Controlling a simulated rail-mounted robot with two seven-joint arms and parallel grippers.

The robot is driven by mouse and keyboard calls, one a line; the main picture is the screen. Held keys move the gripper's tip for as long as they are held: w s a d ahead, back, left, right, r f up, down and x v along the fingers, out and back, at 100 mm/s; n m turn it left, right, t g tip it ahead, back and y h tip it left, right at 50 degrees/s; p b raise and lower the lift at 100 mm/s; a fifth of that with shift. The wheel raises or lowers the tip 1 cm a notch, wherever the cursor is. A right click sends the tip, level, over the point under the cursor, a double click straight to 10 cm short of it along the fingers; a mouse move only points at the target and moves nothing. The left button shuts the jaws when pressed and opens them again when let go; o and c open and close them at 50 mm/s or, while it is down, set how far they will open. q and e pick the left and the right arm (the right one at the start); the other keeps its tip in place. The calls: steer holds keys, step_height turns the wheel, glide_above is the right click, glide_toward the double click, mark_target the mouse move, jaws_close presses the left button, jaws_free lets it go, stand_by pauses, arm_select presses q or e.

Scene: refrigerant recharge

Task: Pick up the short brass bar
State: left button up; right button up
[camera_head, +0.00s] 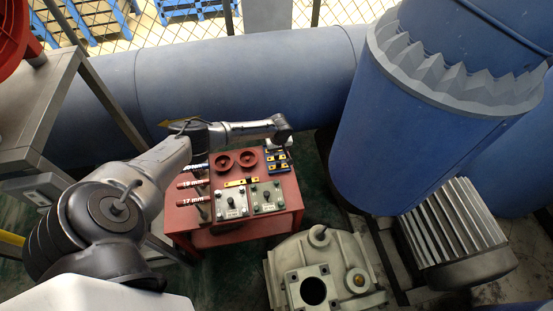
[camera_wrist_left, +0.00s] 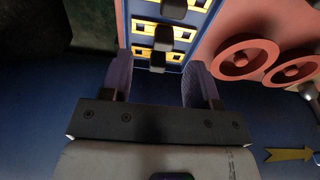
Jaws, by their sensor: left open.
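A blue rack (camera_head: 278,161) on the red cart's top holds several yellow, brass-coloured bars with dark blocks across their middles. In the left wrist view the rack (camera_wrist_left: 183,50) shows its bars in rows, one (camera_wrist_left: 150,53) lying between my fingers. A separate yellow bar (camera_head: 240,182) lies nearer the cart's middle. I cannot tell which piece is the short brass bar. My left gripper (camera_head: 282,140) is over the rack's far end. Its fingers (camera_wrist_left: 158,68) are open and nothing is clearly gripped. My right gripper is not in view.
The red cart (camera_head: 250,232) also carries two red round cups (camera_head: 235,160), two grey switch boxes (camera_head: 250,202) and red-handled wrenches at left. A large blue pipe (camera_head: 220,80) runs behind. A pale pump housing (camera_head: 325,270) stands in front, a finned motor (camera_head: 455,235) at right.

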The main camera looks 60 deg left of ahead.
mark_target(276, 154)
arm_select(q)
steer(key=shift+s+a+f+b, duration=0.1)
steer(key=shift+a+f+b, duration=0.1)
steer(key=shift+f+b, duration=0.6)
steer(key=shift+w+a+f+b, duration=0.15)
steer(key=shift+f+b, duration=0.4)
steer(key=shift+f, duration=0.45)
steer(key=shift+s+a+f+b, duration=0.2)
steer(key=shift+f+b, duration=0.45)
steer(key=shift+f, duration=0.25)
steer(key=shift+r, duration=0.1)
steer(key=shift+c, duration=0.4)
steer(key=shift+c, duration=0.8)
jaws_close()
